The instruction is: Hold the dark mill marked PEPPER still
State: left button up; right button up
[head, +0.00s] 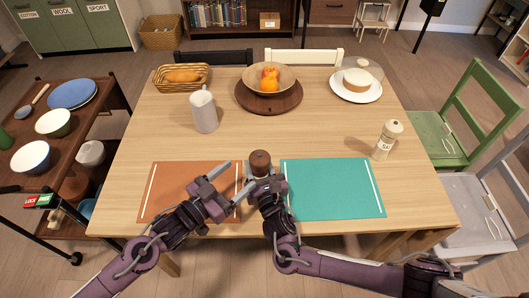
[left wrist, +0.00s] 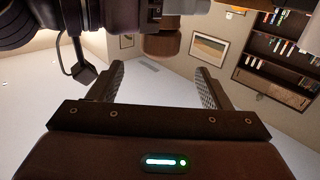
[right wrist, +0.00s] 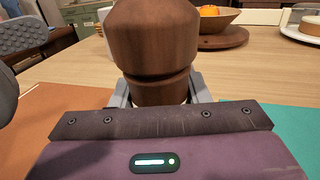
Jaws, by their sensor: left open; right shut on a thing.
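The dark brown wooden mill (head: 260,162) stands between the two placemats, near the front of the table. My right gripper (head: 263,178) is shut around its lower part. In the right wrist view the mill (right wrist: 155,45) rises upright between the fingers, with its round top and narrow waist showing; no PEPPER lettering is visible. My left gripper (head: 230,184) is open and empty, just left of the mill over the orange mat. In the left wrist view, brown wood that looks like the mill's top (left wrist: 162,43) shows beyond the open fingers.
An orange mat (head: 165,185) and a teal mat (head: 335,190) flank the mill. A pale mill (head: 387,140) with partly readable lettering stands right. A white pitcher (head: 204,110), wicker basket (head: 181,86), fruit bowl (head: 252,80) and cake plate (head: 357,95) stand farther back.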

aim_at(265, 153)
pick_arm(q)
jog(key=x, duration=1.1)
jog(key=c, duration=1)
